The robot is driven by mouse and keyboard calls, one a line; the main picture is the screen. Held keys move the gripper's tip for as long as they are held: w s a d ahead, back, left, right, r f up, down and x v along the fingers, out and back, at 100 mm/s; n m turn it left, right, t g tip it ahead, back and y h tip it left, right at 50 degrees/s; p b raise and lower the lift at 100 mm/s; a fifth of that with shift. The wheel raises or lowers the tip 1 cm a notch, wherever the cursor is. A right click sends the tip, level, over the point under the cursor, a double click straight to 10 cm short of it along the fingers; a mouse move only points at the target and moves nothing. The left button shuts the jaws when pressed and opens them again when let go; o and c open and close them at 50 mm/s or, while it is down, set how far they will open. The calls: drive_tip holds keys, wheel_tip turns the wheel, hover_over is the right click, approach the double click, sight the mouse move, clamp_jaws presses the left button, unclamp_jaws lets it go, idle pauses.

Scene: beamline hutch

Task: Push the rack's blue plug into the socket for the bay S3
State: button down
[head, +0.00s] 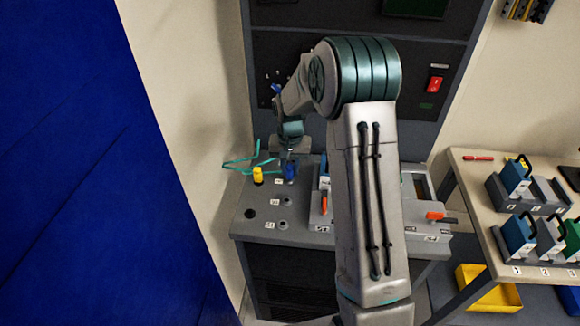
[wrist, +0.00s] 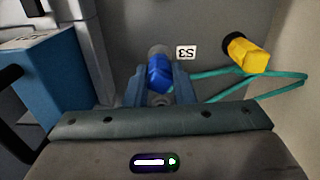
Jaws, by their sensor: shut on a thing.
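The blue plug (head: 290,173) is upright between the fingers of my gripper (head: 291,160), at the back of the grey bench top. In the wrist view the blue plug (wrist: 158,72) is between the two blue-grey fingertips of my gripper (wrist: 159,86), which is shut on it. The S3 label (wrist: 186,52) is right beside the plug, and a grey round part (wrist: 160,50), perhaps the socket's collar, shows just behind it. The plug's lower end is hidden, so I cannot tell whether it is in the socket or just above it.
A yellow plug (head: 257,176) stands to the left, with teal cable (head: 240,162) near it. More labelled sockets (head: 284,201) lie in front. A blue-sided module (wrist: 50,85) stands close by in the wrist view. An orange-red handle (head: 324,204) is on the bench.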

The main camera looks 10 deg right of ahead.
drive_tip(key=shift+f+b, duration=0.3)
drive_tip(key=shift+f, duration=0.15)
drive_tip(key=c, duration=1.1)
unclamp_jaws()
drive_tip(key=shift+c, duration=0.2)
wheel_tip(320, 180, up, 14)
drive_tip(key=b, duration=0.2)
drive_tip(key=s+r+n+t, duration=0.15)
drive_tip(key=s+r, duration=0.35)
drive_tip(key=s, duration=0.9)
drive_tip(key=s+f+n+t, duration=0.1)
drive_tip(key=s+f+n, duration=0.1)
drive_tip(key=s, duration=1.3)
drive_tip(key=shift+f+t, duration=0.35)
drive_tip(key=shift+f, duration=0.05)
